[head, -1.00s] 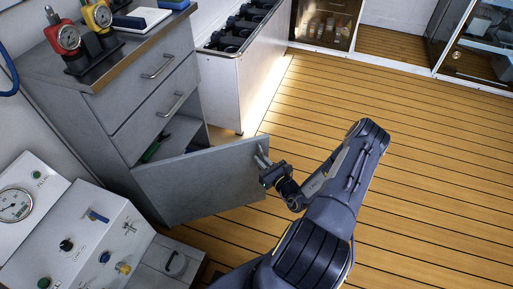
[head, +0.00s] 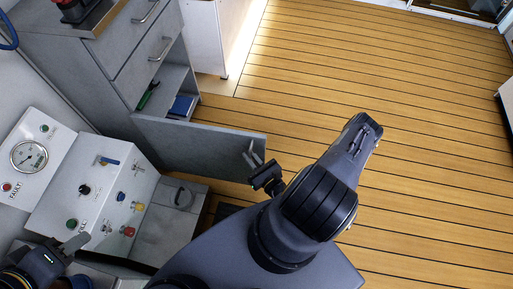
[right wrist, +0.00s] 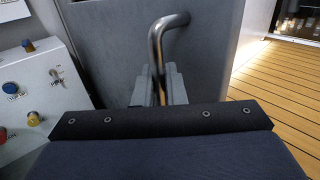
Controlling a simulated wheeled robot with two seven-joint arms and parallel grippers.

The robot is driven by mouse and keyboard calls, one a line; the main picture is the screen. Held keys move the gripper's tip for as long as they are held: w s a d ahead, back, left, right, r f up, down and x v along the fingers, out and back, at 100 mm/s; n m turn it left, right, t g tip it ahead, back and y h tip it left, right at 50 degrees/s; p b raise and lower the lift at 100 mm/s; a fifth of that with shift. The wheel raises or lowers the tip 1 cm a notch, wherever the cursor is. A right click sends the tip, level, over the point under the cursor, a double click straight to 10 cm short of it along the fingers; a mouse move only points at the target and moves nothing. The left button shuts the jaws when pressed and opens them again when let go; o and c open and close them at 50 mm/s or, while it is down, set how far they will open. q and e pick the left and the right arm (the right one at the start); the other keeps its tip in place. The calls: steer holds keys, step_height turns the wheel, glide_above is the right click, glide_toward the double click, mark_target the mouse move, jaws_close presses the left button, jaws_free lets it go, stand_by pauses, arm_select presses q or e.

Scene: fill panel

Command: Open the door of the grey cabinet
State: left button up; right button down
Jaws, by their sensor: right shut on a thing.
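The grey cabinet (head: 62,62) stands at the left in the head view, with drawers above its door. Its grey door (head: 200,145) stands well open, swung out from the cabinet front, and part of the inside shows. My right gripper (head: 256,163) is shut on the metal door handle (head: 249,152) near the door's free edge. In the right wrist view the curved handle (right wrist: 157,45) runs down between the fingers (right wrist: 159,88). My left gripper (head: 72,246) is at the lower left, partly cut off and over the control panel; its jaw opening is unclear.
A white control panel (head: 75,205) with a gauge and knobs stands close to the door on the near left. Inside the cabinet are a green item (head: 149,95) and a blue item (head: 181,106). The wooden floor (head: 420,130) at right is clear.

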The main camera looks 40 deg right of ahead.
steer(key=shift+s+a, duration=0.1)
steer(key=shift+a, duration=0.2)
steer(key=c, duration=1.6)
jaws_free()
steer(key=shift+c, duration=0.2)
steer(key=s, duration=0.7)
steer(key=shift+s, duration=0.35)
steer(key=shift+d, duration=0.1)
